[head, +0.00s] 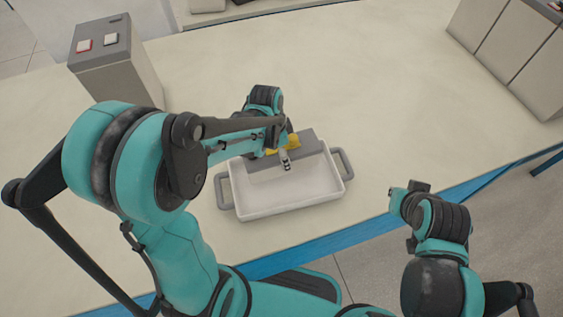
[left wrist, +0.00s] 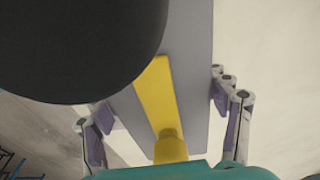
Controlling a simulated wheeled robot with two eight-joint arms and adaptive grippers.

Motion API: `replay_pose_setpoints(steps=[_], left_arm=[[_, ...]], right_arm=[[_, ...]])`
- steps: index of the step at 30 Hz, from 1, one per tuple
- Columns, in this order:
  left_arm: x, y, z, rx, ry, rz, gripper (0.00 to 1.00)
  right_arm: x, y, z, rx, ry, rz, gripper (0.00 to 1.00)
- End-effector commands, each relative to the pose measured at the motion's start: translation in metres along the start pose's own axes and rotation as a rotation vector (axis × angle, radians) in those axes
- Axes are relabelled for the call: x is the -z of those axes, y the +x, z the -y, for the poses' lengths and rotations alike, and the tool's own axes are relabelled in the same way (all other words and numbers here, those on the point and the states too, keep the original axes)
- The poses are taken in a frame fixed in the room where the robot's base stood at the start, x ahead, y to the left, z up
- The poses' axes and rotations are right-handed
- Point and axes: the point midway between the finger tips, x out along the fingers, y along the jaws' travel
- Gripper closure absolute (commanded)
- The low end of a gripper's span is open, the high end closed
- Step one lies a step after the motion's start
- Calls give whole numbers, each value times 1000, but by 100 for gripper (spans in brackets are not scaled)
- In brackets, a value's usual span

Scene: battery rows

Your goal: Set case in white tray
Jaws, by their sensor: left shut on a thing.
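The case is a grey slab (head: 308,142) with a yellow part (head: 291,143) on top. It is over the back half of the white tray (head: 262,213); I cannot tell whether it touches the tray floor. My left gripper (head: 284,160) is shut on the case, with one finger showing on the near side. In the left wrist view the grey case (left wrist: 196,60) and its yellow strip (left wrist: 156,95) lie between the two fingers. My right arm's end (head: 405,200) is at the table's front right edge, and its fingers cannot be made out.
The tray has grey handles at its left and right ends (head: 343,163). A grey box with two buttons (head: 115,65) stands at the back left. Grey cabinets (head: 520,50) stand at the far right. The table right of the tray (head: 400,110) is clear.

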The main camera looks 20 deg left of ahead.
Motion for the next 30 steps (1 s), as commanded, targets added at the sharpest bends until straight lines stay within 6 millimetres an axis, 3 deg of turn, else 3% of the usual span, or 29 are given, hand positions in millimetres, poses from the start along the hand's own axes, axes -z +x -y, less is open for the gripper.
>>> replay_pose_setpoints(steps=[10, 21, 22, 24, 30], left_arm=[[-6, 41, 1, 0, 0, 0, 69], [-7, 44, 1, 0, 0, 0, 69], [-7, 43, 1, 0, 0, 0, 20], [-7, 43, 1, 0, 0, 0, 5], [-7, 42, 1, 0, 0, 0, 5]], right_arm=[[-12, 17, 0, 0, 0, 0, 100], [-13, 18, 0, 0, 0, 0, 100], [-13, 18, 0, 0, 0, 0, 100], [-12, 17, 0, 0, 0, 0, 100], [-12, 17, 0, 0, 0, 0, 100]])
